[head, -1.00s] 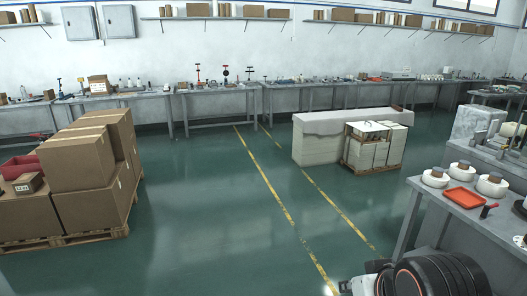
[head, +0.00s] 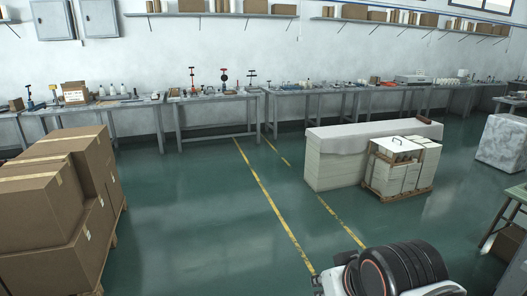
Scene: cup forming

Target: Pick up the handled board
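A white flat top with a thin dark handle-like shape (head: 397,147) lies on a stack of white blocks (head: 389,178) on a small wooden pallet, right of centre in the head view. It may be the handled board, but it is too small to be sure. Nothing touches it, and it is well ahead of me across the floor. Part of my own arm, black and white, shows at the bottom right. My gripper's fingers do not show.
A long pale covered block (head: 335,165) stands just left of the pallet stack. Cardboard boxes (head: 50,195) on a pallet are at the left. Workbenches (head: 215,104) line the back wall. The green floor between is clear.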

